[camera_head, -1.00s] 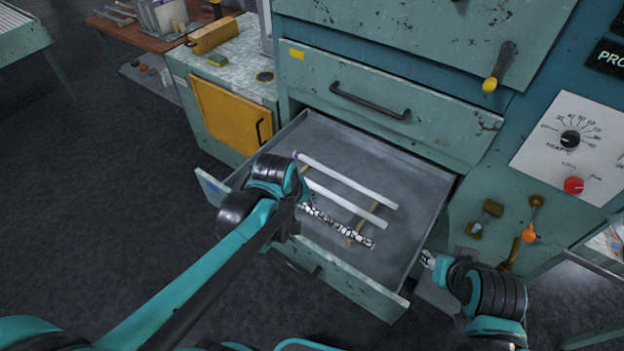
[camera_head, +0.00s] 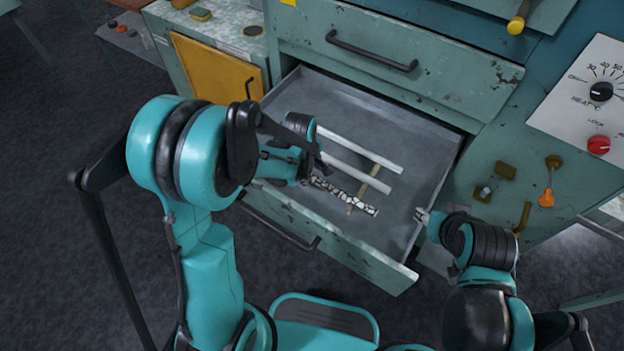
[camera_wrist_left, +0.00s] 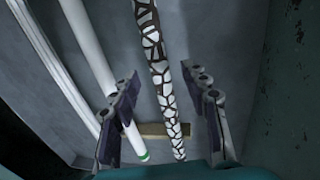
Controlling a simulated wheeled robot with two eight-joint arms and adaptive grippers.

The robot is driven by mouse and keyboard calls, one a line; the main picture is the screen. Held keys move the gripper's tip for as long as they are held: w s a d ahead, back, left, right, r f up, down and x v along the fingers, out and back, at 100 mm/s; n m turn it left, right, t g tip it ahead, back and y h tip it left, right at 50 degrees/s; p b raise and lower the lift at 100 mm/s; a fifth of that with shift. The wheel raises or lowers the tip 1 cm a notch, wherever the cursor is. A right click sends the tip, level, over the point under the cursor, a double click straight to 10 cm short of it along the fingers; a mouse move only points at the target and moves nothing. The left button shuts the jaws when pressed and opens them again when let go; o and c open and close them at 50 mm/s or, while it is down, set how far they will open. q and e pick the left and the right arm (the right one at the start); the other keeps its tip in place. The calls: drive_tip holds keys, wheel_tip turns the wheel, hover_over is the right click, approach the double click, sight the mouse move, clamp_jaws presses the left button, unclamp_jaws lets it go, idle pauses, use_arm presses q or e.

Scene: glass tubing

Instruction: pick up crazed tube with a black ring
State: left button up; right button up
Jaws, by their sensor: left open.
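The crazed tube (camera_head: 345,196), white with a dark crack pattern, lies in the open drawer, nearest the drawer's front. In the left wrist view the crazed tube (camera_wrist_left: 162,75) runs lengthwise between the fingers of my left gripper (camera_wrist_left: 167,112), which is open. The tube appears apart from both fingers; I cannot tell how far above it they are. No black ring is clear on it. In the head view my left gripper (camera_head: 312,160) is over the drawer's left part and covers the tubes' left ends. My right gripper (camera_head: 424,215) is beside the drawer's right front corner; its jaws are too small to read.
Two plain white tubes (camera_head: 362,146) (camera_head: 358,172) lie behind the crazed one; one (camera_wrist_left: 100,70) shows a green ring in the wrist view. A wooden strip (camera_head: 374,177) lies under the tubes. The drawer floor (camera_head: 415,165) is bare at right.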

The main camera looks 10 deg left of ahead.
sight(312, 178)
use_arm(q)
drive_tip(key=f, duration=0.2)
drive_tip(key=shift+w+d+f+b, duration=0.1)
drive_tip(key=shift+w+f+b, duration=0.2)
drive_tip(key=shift+w+f, duration=0.05)
drive_tip(key=shift+r, duration=0.1)
clamp_jaws()
